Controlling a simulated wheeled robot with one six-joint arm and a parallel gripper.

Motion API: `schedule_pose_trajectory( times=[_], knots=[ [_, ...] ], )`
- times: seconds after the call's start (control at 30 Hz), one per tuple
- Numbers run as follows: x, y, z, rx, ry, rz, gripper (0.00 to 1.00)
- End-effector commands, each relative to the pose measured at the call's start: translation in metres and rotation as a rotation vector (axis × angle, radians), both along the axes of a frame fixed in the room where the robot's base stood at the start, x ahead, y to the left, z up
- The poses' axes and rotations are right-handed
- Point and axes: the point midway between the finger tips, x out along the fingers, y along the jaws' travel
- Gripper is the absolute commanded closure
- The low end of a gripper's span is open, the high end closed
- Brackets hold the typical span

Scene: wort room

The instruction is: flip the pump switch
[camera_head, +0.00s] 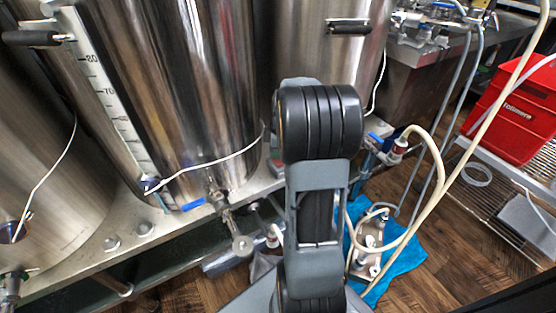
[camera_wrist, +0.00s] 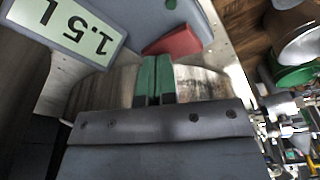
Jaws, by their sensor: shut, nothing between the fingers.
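My gripper (camera_wrist: 154,62) shows in the wrist view, with its two green fingers together and nothing between them. Just beyond the fingertips is a red piece (camera_wrist: 173,42) on or against a grey-blue surface; I cannot tell whether it is the pump switch or whether the fingers touch it. In the head view, a metal unit with hoses, perhaps the pump (camera_head: 370,238), sits on a blue cloth (camera_head: 405,258) on the floor. No switch can be made out on it. My arm fills the middle of the head view, and my gripper is hidden there.
Large steel kettles (camera_head: 190,90) stand on a metal frame at the left, with blue-handled valves (camera_head: 193,205). Pale hoses (camera_head: 440,165) loop at the right. A red crate (camera_head: 515,110) stands on a wire shelf.

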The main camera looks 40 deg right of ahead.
Motion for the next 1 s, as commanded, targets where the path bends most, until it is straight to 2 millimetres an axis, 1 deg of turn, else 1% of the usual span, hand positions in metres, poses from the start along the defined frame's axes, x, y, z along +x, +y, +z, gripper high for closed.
schedule_pose_trajectory(
  times=[0.17, 0.5, 0.6, 1.0],
  knots=[
    [0.000, 0.000, 0.015, -0.001, -0.001, 0.000, 1.00],
    [0.000, 0.000, 0.051, -0.001, -0.001, 0.000, 1.00],
    [0.000, 0.000, 0.058, 0.000, 0.000, 0.000, 1.00],
    [0.000, 0.000, 0.058, -0.001, -0.001, 0.000, 1.00]
  ],
)
